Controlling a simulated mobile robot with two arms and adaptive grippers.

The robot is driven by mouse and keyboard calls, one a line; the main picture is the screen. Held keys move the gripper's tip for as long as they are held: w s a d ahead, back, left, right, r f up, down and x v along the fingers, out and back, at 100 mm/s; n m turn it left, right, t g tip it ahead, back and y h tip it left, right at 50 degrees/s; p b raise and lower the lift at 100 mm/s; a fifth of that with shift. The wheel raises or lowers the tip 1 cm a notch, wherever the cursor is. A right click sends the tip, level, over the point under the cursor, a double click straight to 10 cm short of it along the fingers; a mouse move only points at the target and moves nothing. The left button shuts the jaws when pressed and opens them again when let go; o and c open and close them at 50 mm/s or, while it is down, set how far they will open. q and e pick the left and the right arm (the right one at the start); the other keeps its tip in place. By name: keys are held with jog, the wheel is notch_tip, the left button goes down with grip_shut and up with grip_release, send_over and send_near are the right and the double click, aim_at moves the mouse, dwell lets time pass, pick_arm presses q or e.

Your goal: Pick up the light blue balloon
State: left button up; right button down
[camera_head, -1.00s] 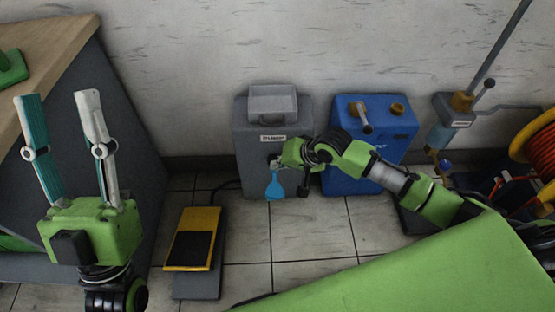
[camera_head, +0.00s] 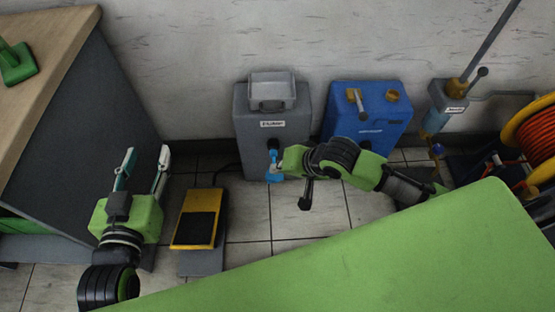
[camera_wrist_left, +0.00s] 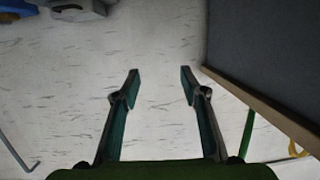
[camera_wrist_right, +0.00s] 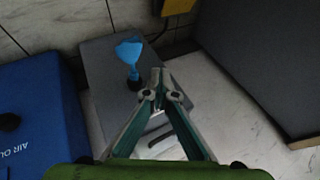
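The light blue balloon (camera_head: 273,160) hangs at the front of the grey machine (camera_head: 245,135). In the right wrist view the balloon (camera_wrist_right: 129,50) is on a dark nozzle, left of the fingertips. My right gripper (camera_wrist_right: 160,75) has its fingertips together beside the balloon, with a gap to it in that view. In the head view my right gripper (camera_head: 281,172) overlaps the balloon's lower part; contact cannot be told. My left gripper (camera_head: 144,166) is open and empty beside the wooden-topped counter; its spread fingers also show in the left wrist view (camera_wrist_left: 160,75).
A blue machine (camera_head: 395,122) stands right of the grey one. A yellow pedal (camera_head: 187,235) lies on the floor between my left gripper and the grey machine. The counter (camera_head: 62,62) is at left, an orange hose reel (camera_head: 540,145) at right.

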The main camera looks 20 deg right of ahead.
pick_arm(q)
jog(key=shift+s+a+f+g+y, duration=0.1)
jog(key=shift+s+f+g+y, duration=0.1)
jog(key=shift+f, duration=0.2)
jog(key=shift+s+a+f+g+y, duration=0.1)
jog(key=shift+f+g, duration=0.1)
jog(key=shift+f, duration=0.15)
pick_arm(e)
jog(key=shift+s+a+r, duration=0.1)
jog(key=shift+s+r, duration=0.05)
jog(key=shift+s, duration=0.2)
pick_arm(q)
jog(key=shift+w, duration=0.1)
pick_arm(e)
jog(key=c, duration=0.6)
grip_release()
pick_arm(q)
jog(key=shift+d, duration=0.1)
